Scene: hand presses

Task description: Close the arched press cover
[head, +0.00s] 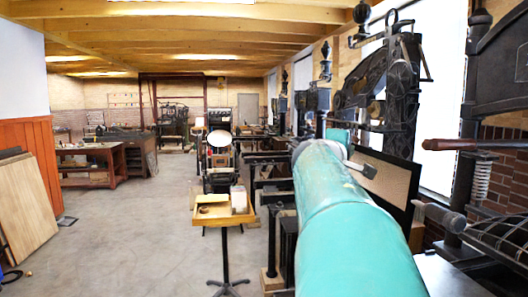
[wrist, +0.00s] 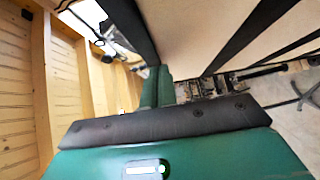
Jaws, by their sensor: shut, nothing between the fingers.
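A beige panel in a dark frame (head: 388,188) stands tilted at the press on the right in the head view; I take it for the press cover, though its arch is not clear. In the wrist view its beige face (wrist: 200,35) and dark frame bars fill the upper right. My gripper (head: 366,170) is in front of the panel, partly hidden by my teal arm. In the wrist view my gripper's green fingers (wrist: 157,72) are together and empty, close to a dark frame bar. I cannot tell whether they touch it.
A dark iron press (head: 385,85) rises behind the panel, and another press with a wooden-handled lever (head: 490,145) stands at the far right. A yellow tray on a stand (head: 222,208) is left of my arm. The concrete floor (head: 135,235) is open at left.

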